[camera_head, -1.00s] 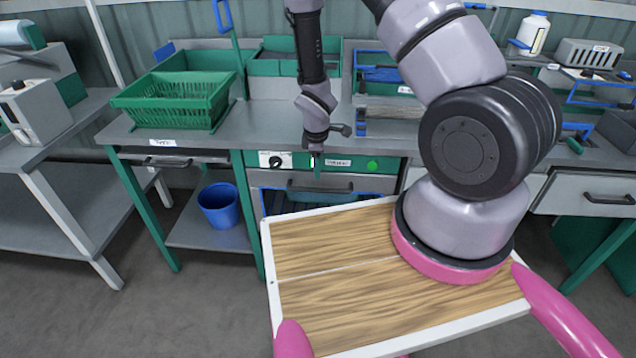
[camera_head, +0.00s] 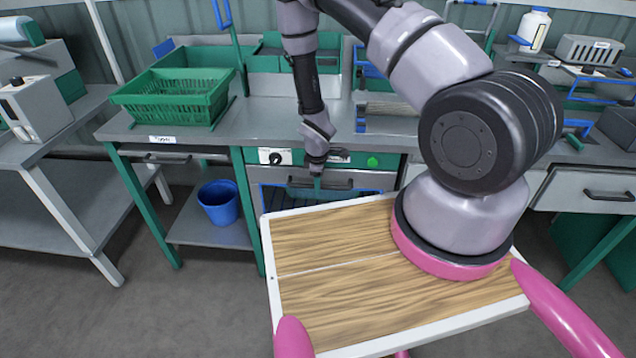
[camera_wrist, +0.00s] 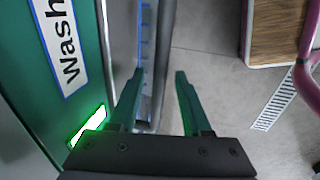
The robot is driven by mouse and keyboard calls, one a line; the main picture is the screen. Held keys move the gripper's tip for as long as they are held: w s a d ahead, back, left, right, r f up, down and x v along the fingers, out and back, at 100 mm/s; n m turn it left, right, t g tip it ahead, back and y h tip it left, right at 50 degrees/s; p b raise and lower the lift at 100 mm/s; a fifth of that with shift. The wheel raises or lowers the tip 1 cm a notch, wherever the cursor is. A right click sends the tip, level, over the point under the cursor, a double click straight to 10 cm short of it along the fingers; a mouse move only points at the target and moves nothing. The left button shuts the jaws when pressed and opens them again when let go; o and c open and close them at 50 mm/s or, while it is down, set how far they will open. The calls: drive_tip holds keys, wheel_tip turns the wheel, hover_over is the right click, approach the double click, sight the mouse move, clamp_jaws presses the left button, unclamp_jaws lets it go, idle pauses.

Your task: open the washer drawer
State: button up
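The washer (camera_head: 345,158) has a green panel with a black knob, a label and a green button. Its grey drawer (camera_head: 270,176) is below, with a dark horizontal handle (camera_head: 338,184). The drawer looks shut in the head view. My gripper (camera_head: 317,186) is at the handle's height, in front of it. In the wrist view, my gripper (camera_wrist: 160,73) is open with two green fingers apart. A grey bar, apparently the handle (camera_wrist: 159,60), runs between them; contact cannot be told. The "Wash" label (camera_wrist: 65,45) and a lit green display (camera_wrist: 87,126) are at left.
A blue-edged opening (camera_head: 275,197) lies under the drawer. A green basket (camera_head: 172,97) stands on the counter and a blue bucket (camera_head: 218,203) on the lower shelf at left. My wood-topped base fills the near middle. Grey floor shows at left.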

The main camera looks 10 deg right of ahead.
clamp_jaws()
idle(1.2)
